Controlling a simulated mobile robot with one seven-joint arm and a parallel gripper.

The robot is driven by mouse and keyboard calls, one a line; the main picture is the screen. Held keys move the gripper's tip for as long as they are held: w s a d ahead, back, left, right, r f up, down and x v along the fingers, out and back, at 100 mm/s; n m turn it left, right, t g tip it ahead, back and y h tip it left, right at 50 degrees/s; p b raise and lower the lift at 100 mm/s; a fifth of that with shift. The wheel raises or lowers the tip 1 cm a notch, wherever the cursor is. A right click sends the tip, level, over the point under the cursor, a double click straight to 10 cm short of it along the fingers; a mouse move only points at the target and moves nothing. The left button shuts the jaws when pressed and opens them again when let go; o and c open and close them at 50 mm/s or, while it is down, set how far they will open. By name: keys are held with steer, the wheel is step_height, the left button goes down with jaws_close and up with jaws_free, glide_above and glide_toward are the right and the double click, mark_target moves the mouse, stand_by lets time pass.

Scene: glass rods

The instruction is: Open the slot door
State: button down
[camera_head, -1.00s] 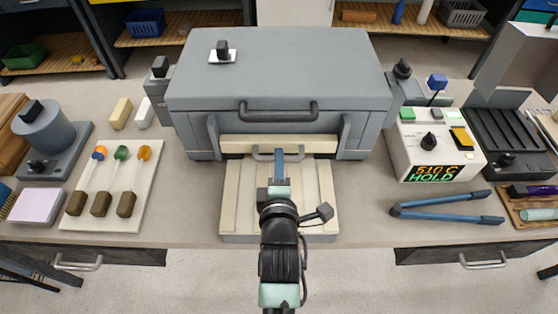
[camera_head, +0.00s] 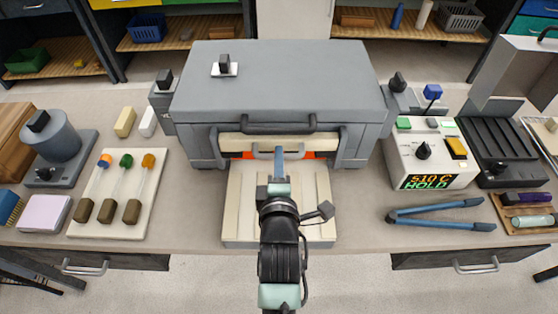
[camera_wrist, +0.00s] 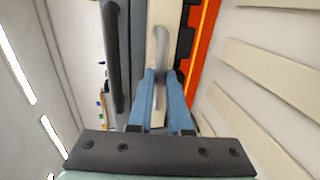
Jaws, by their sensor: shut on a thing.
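The slot door is a cream bar (camera_head: 240,142) across the front of the grey kiln (camera_head: 275,85), with a grey handle (camera_wrist: 163,60) on it. An orange glow (camera_head: 310,155) shows in a narrow gap under the door in the head view. My gripper (camera_head: 279,152) is at the middle of the door, its blue fingers shut on the door handle. The wrist view shows both fingers (camera_wrist: 160,95) on either side of the handle, with the glowing gap running beside the door. My gripper hides part of the handle in the head view.
A cream slatted shelf (camera_head: 240,205) lies in front of the kiln below my arm. A larger handle (camera_head: 279,124) sits just above the door. A controller (camera_head: 430,155) reads 510 C HOLD. Blue tongs (camera_head: 440,214) lie at right, glass rods (camera_head: 128,185) on a board at left.

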steer(key=c, duration=0.8)
jaws_free()
steer(key=shift+c, duration=0.2)
steer(key=shift+s, duration=0.1)
steer(key=b+v, duration=0.1)
steer(key=v, duration=1.1)
steer(key=shift+s+b, duration=0.3)
steer(key=shift+s, duration=0.1)
steer(key=shift+r, duration=0.1)
